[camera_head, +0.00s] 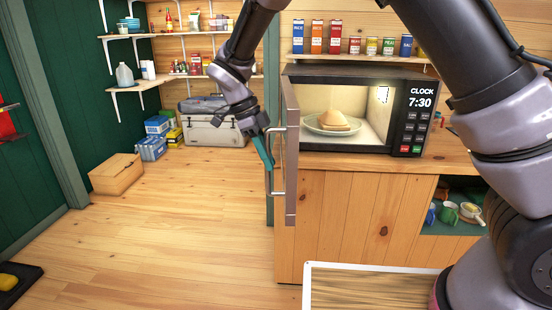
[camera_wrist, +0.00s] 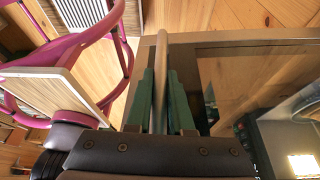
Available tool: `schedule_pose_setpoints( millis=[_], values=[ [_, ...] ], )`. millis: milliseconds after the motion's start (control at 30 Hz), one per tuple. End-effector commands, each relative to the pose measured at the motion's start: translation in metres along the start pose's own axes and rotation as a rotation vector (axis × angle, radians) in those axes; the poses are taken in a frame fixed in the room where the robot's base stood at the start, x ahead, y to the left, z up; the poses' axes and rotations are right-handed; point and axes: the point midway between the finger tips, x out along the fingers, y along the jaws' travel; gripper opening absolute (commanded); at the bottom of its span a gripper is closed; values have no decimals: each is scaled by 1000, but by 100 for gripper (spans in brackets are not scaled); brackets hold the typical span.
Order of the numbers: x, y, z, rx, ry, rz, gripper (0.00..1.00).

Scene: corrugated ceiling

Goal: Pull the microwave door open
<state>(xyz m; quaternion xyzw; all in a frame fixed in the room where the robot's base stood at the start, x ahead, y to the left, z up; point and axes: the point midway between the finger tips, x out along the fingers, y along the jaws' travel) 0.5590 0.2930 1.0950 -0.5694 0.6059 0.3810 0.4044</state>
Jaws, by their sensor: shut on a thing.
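The microwave (camera_head: 345,76) stands on the wooden counter with its inside lit, and its door (camera_head: 291,150) is swung wide open, pointing toward me. A plate (camera_head: 318,127) with bread-like food (camera_head: 335,119) sits inside. My gripper (camera_head: 268,160), with teal fingers, is at the bar handle (camera_head: 278,194) on the door's outer face. In the wrist view the green fingers of my gripper (camera_wrist: 161,92) lie on both sides of the handle (camera_wrist: 161,60), shut on it. The dark door window (camera_wrist: 240,75) is to the right of them. The exact contact is partly hidden by the fingers.
A counter (camera_head: 350,185) and a cubby of mugs (camera_head: 449,212) are below. A wooden box (camera_head: 116,174) and a cooler (camera_head: 214,128) stand at the left. The floor (camera_head: 180,220) left of the door is clear.

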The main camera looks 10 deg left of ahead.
Motion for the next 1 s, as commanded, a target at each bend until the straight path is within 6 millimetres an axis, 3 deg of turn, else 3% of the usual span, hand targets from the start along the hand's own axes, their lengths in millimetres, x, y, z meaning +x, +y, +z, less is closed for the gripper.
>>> schedule_pose_setpoints(
  millis=[267, 300, 367, 400, 767, 1000],
  values=[
    [1, 1, 1, -2, 1, 2, 0],
    [1, 1, 1, -2, 1, 2, 24],
    [1, 1, 1, -2, 1, 2, 47],
    [1, 1, 1, -2, 1, 2, 50],
    [-4, 0, 0, -2, -1, -1, 50],
    [-45, 0, 1, -2, -3, -2, 50]
  ],
)
